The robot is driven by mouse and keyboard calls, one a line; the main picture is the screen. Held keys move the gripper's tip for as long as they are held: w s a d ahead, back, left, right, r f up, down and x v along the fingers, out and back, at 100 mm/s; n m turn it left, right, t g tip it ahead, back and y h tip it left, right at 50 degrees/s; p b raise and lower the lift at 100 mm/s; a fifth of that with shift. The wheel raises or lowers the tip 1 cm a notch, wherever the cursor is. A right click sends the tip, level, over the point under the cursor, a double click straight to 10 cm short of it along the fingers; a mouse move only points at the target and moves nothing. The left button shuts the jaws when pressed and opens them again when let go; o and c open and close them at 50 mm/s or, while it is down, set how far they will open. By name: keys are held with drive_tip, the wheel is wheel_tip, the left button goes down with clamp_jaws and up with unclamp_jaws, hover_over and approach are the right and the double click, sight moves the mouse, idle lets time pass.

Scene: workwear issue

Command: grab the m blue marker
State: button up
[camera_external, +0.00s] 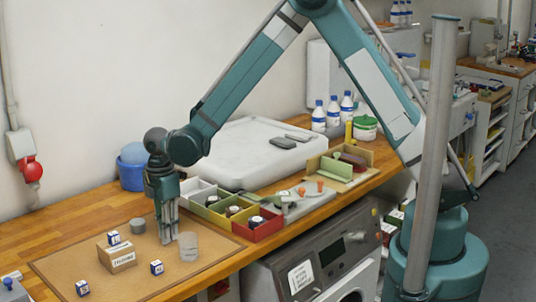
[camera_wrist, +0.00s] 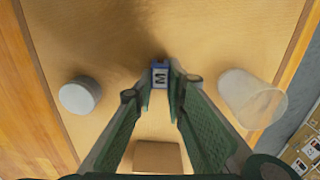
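The M blue marker (camera_wrist: 160,76) is a small blue block with a white face lettered M. In the wrist view it sits between the fingertips of my gripper (camera_wrist: 160,83), with a finger close against each side, so the gripper looks shut on it. In the external view my gripper (camera_external: 169,238) points straight down with its tips low at the brown board (camera_external: 213,262). The M marker is hidden there, and I cannot tell whether it touches the board.
A clear cup (camera_external: 188,246) stands just right of my fingers. A grey cylinder (camera_external: 138,226) and a cardboard box (camera_external: 117,258) are to the left. Other blue-and-white blocks lie at the box top (camera_external: 114,238), beside it (camera_external: 156,267) and near the front (camera_external: 82,288). Coloured bins (camera_external: 268,228) stand behind.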

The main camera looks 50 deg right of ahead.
idle(0.3)
drive_tip(key=shift+r, duration=5)
